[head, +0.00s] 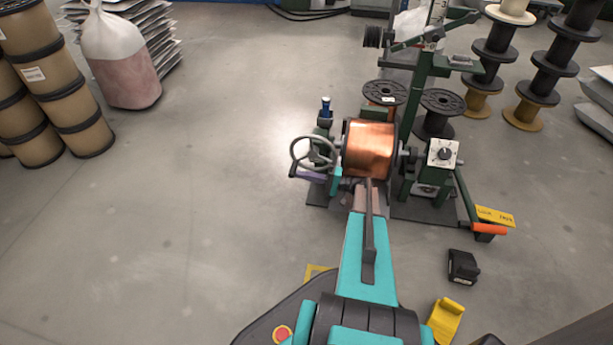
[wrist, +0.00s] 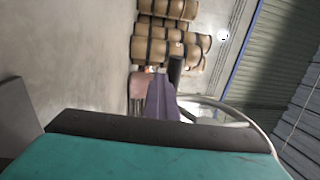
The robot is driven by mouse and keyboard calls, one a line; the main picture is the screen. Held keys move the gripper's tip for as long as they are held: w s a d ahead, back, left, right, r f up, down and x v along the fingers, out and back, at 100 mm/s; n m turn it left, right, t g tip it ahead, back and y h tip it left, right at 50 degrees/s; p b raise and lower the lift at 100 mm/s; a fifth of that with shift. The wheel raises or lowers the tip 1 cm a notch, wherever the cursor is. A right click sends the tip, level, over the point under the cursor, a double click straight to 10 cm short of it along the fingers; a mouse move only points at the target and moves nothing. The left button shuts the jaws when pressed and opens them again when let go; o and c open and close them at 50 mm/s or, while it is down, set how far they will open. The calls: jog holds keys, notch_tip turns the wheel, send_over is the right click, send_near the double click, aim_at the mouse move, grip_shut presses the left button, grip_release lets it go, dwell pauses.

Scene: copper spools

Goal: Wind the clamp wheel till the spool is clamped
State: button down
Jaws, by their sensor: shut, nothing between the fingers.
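The copper spool (head: 369,150) sits between the two green stands of the winding machine. The clamp wheel (head: 293,153), a grey spoked handwheel, is on the left stand. Its curved rim also shows in the wrist view (wrist: 250,123), at the right. My gripper (head: 297,174) is shut and empty, its purple fingers pointing left by the wheel's lower edge. In the wrist view the purple fingers (wrist: 160,98) point away, left of the rim. I cannot tell whether they touch the wheel. My arm partly hides the spool's lower front, and the clamp faces against the spool are hard to see.
A dial box (head: 444,153) and an orange-handled lever (head: 488,229) are right of the spool. Empty black reels (head: 441,103) stand behind. A black block (head: 462,266) and a yellow block (head: 445,318) lie on the floor at right.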

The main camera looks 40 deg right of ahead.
jog(key=shift+w, duration=0.1)
dwell(0.3)
jog(key=p+v, duration=0.4)
jog(key=v, duration=0.9)
jog(key=shift+s+d, duration=0.25)
jog(key=shift+s, duration=0.1)
